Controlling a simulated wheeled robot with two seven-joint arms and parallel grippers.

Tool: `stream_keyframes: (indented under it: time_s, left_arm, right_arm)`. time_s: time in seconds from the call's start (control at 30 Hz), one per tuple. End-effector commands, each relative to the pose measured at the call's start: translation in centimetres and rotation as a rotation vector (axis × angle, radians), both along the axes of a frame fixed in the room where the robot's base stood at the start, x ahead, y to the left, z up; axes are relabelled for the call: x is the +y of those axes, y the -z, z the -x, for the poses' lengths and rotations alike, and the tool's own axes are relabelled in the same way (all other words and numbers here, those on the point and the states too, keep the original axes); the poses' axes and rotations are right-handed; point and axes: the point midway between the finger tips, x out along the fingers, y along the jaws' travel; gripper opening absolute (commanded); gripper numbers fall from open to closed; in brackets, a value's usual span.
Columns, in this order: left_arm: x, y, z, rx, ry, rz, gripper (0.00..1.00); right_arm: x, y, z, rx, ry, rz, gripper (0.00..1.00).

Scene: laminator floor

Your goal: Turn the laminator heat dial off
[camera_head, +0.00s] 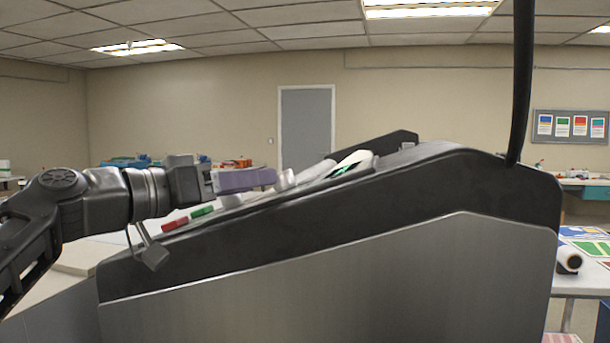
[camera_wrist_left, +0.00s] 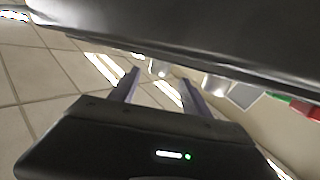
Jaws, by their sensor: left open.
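The laminator (camera_head: 330,275) fills the middle of the head view, with a black sloping top and a grey side panel. A pale dial (camera_head: 286,179) stands on its sloping panel, just beyond my left fingertips. A second pale knob (camera_head: 230,200) shows partly below the fingers. I cannot tell which is the heat dial. My left gripper (camera_head: 272,177) is open, with purple fingers reaching right over the panel. In the left wrist view one pale knob (camera_wrist_left: 160,68) appears between the fingertips, and another (camera_wrist_left: 214,85) lies right of them. Contact cannot be made out. Dial markings are hidden.
A red button (camera_head: 175,224) and a green button (camera_head: 202,211) sit on the panel below my left wrist.

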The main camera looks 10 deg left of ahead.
Motion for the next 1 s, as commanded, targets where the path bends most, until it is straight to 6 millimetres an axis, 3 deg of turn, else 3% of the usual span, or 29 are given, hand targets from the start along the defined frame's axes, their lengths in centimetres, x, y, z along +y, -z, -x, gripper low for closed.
stream_keyframes:
  time_s: [0.37, 0.8, 1.0]
  left_arm:
    - [-0.2, -0.1, -0.4, 0.000, -0.001, 0.000, 0.56]
    - [-3.9, -0.3, -5.1, 0.002, 0.002, 0.001, 0.56]
    - [-4.8, -0.1, -6.2, 0.000, 0.000, 0.000, 0.56]
  right_arm:
    - [0.0, -0.3, 0.0, 0.000, 0.000, 0.000, 0.00]
    - [0.0, -2.8, 0.0, 0.000, 0.001, -0.001, 0.00]
    - [0.0, -3.2, 0.0, 0.001, 0.002, -0.001, 0.00]
